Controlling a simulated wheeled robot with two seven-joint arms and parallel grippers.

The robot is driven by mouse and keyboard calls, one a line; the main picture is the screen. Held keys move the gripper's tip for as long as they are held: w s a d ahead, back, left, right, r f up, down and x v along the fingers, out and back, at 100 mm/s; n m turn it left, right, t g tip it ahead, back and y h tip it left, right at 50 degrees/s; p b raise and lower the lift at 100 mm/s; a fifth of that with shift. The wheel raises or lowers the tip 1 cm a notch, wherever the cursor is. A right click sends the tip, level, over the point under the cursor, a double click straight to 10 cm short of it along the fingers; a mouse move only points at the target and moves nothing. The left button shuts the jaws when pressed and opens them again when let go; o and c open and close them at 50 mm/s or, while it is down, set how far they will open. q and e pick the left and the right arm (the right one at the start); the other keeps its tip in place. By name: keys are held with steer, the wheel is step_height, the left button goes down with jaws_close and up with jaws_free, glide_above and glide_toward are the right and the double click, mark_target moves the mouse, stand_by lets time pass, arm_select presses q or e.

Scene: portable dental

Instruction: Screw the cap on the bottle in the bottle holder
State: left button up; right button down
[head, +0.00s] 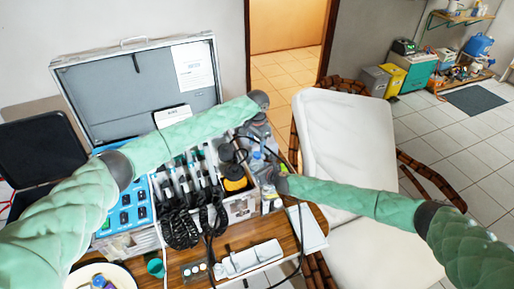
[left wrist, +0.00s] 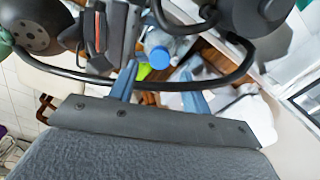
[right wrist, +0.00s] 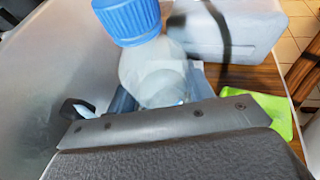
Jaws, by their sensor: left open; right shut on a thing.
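A clear bottle (right wrist: 150,72) with a ribbed blue cap (right wrist: 128,18) on its top fills the middle of the right wrist view. My right gripper (right wrist: 162,97) is shut on the bottle's body. The blue cap also shows in the left wrist view (left wrist: 158,57) and, small, in the head view (head: 257,156). My left gripper (left wrist: 160,88) is open and empty. It is above and apart from the cap, which shows between and beyond its fingers. I cannot tell how tightly the cap sits. The bottle holder cannot be made out.
A dental unit with black coiled hoses (head: 180,228) stands left of the bottle on the wooden table (head: 292,222). A dark cable (left wrist: 185,86) loops near my left fingers. A bright green item (right wrist: 272,112) lies by my right gripper. A white chair (head: 345,140) stands right.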

arm_select(q)
steer(key=shift+c, duration=0.3)
steer(key=shift+w+r, duration=0.15)
steer(key=shift+r, duration=0.15)
steer(key=r+n, duration=0.2)
steer(key=r, duration=0.1)
steer(key=shift+a, duration=0.35)
steer(key=shift+s+d+n, duration=0.2)
steer(key=shift+d+n, duration=0.15)
steer(key=shift+n, duration=1.35)
